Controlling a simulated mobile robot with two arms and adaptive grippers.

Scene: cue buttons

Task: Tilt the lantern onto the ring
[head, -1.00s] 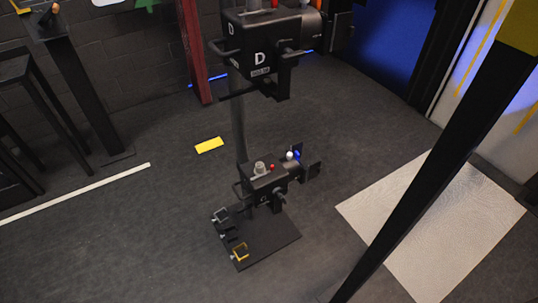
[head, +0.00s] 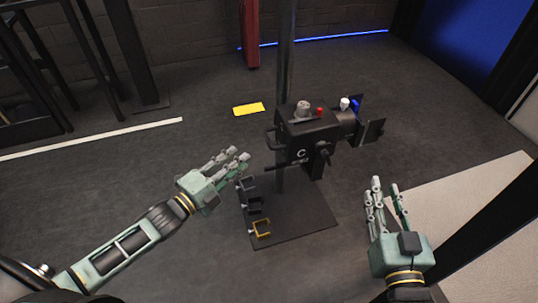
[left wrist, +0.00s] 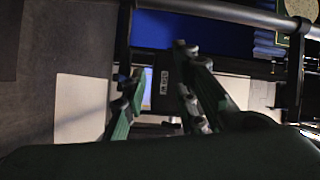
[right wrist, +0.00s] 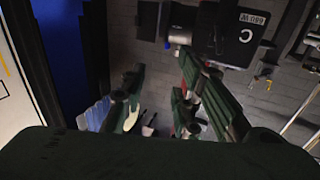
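The lantern appears to be the black stage-light unit marked C (head: 302,138), mounted on a pole. It has a grey knob, a red button and a white and a blue knob on top, with dark flaps on its right. It also shows in the right wrist view (right wrist: 243,38). My left gripper (head: 233,158) is open and empty, left of the lantern. My right gripper (head: 387,188) is open and empty, below and right of it. Neither touches it.
The dark base plate (head: 295,222) carries several small brackets on its left edge. A yellow rectangle (head: 248,109) lies on the floor behind. A pale mat (head: 460,215) and a black slanted post (head: 500,225) are at the right. Open floor lies at the left.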

